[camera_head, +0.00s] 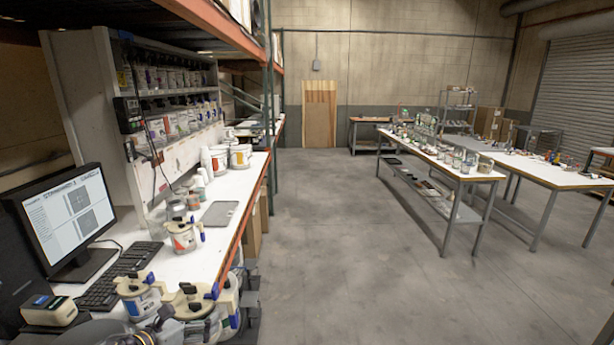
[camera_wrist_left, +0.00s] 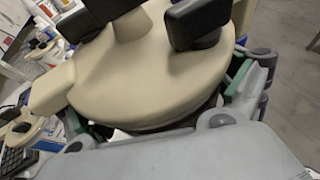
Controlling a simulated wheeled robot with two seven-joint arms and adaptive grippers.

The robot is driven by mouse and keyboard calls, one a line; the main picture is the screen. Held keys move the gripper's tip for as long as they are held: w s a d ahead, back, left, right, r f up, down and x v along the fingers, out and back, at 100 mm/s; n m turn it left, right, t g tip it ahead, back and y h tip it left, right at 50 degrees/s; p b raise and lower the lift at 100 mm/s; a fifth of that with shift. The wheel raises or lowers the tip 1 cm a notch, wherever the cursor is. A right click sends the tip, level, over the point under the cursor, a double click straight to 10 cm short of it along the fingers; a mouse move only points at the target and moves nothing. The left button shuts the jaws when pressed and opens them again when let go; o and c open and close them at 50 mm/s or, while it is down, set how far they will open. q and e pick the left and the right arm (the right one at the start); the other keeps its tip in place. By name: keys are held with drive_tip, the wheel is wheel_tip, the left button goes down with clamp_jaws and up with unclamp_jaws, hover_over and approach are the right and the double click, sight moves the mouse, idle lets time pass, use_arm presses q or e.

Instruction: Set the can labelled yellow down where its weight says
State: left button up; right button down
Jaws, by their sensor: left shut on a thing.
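My left gripper (camera_head: 203,328) is at the bottom of the head view, by the near end of the white bench. In the left wrist view its grey fingers with green pads (camera_wrist_left: 165,108) are shut around a can with a beige lid (camera_wrist_left: 130,75) and black knobs. The can's lid also shows in the head view (camera_head: 190,302). The held can's label is hidden in the wrist view, and I cannot read a colour name on it. My right gripper is not in view.
The white bench (camera_head: 236,192) holds a monitor (camera_head: 68,215), a keyboard (camera_head: 122,275), a small yellow-and-black device (camera_head: 50,310), a flat grey plate (camera_head: 219,214) and several lidded cans, one red-labelled (camera_head: 184,238). A rack of colorants stands behind. The floor to the right (camera_head: 330,230) is clear.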

use_arm(q)
drive_tip(key=shift+d, duration=1)
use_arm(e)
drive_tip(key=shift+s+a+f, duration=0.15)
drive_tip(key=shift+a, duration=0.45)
use_arm(q)
drive_tip(key=shift+a, duration=0.1)
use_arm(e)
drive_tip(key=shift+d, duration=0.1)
use_arm(q)
drive_tip(key=shift+a, duration=0.4)
drive_tip(key=shift+a+r, duration=0.15)
drive_tip(key=shift+a, duration=1.15)
drive_tip(key=shift+a+r, duration=0.1)
drive_tip(key=shift+a, duration=1.2)
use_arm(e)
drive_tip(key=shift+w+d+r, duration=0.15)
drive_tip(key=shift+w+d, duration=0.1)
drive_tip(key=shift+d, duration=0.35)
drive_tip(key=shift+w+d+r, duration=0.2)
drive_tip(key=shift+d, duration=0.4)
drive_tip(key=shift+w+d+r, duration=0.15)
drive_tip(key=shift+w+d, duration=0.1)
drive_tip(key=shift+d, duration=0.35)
use_arm(q)
drive_tip(key=shift+d, duration=0.1)
